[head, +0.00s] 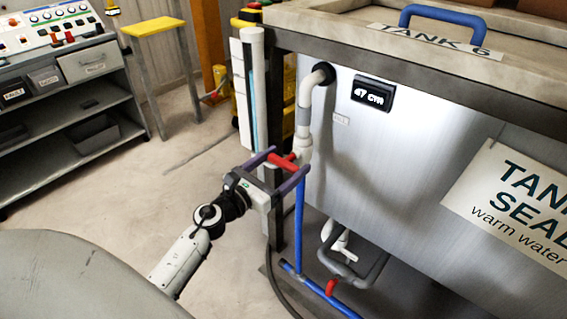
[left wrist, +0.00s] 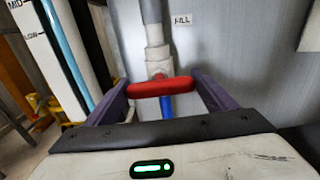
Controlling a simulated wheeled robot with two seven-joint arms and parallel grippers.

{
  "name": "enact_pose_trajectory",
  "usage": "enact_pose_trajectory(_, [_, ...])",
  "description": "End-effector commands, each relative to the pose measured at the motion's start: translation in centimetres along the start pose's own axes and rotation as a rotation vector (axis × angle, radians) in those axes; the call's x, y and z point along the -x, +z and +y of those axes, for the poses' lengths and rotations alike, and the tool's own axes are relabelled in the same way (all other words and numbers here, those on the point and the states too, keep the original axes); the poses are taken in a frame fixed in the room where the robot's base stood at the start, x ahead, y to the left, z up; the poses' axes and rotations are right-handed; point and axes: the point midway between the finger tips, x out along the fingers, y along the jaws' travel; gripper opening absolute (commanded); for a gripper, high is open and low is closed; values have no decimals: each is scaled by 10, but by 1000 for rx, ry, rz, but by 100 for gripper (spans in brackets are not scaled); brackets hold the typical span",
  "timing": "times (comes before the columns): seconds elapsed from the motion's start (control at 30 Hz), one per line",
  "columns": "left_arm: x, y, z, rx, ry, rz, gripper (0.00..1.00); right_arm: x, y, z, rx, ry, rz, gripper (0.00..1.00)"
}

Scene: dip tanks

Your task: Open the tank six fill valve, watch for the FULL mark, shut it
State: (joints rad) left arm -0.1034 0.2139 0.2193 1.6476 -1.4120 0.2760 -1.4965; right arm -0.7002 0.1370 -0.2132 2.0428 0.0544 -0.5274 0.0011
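The fill valve's red handle (head: 283,161) sits on the white fill pipe (head: 305,115), above a thin blue pipe. In the left wrist view the handle (left wrist: 162,87) lies crosswise, under a label that seems to read FILL (left wrist: 182,20). My left gripper (head: 279,170) is open, its purple fingers spread either side of the handle, close to its ends; contact cannot be told. The sight gauge (head: 254,95) has a blue column; MID and LOW marks show on its scale (left wrist: 27,20) in the wrist view. FULL is not legible. The display (head: 373,94) seems to read 47 cm. My right gripper is out of view.
Tank six (head: 400,150) fills the right side, with a blue lid handle (head: 445,17). A second red handle (head: 331,287) sits low on the blue pipe. A yellow stool (head: 153,27) and a control panel shelf (head: 75,95) stand left. Floor between is mostly clear.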

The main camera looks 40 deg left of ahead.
Motion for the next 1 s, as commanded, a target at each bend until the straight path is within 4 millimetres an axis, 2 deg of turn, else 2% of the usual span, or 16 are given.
enact_pose_trajectory(0.27, [0,0,0,33,-1,0,56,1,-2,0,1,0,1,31])
enact_pose_trajectory(0.47, [0,1,0,133,-2,1,56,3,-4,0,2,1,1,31])
enact_pose_trajectory(1.0, [0,1,1,624,-1,1,56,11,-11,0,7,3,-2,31])
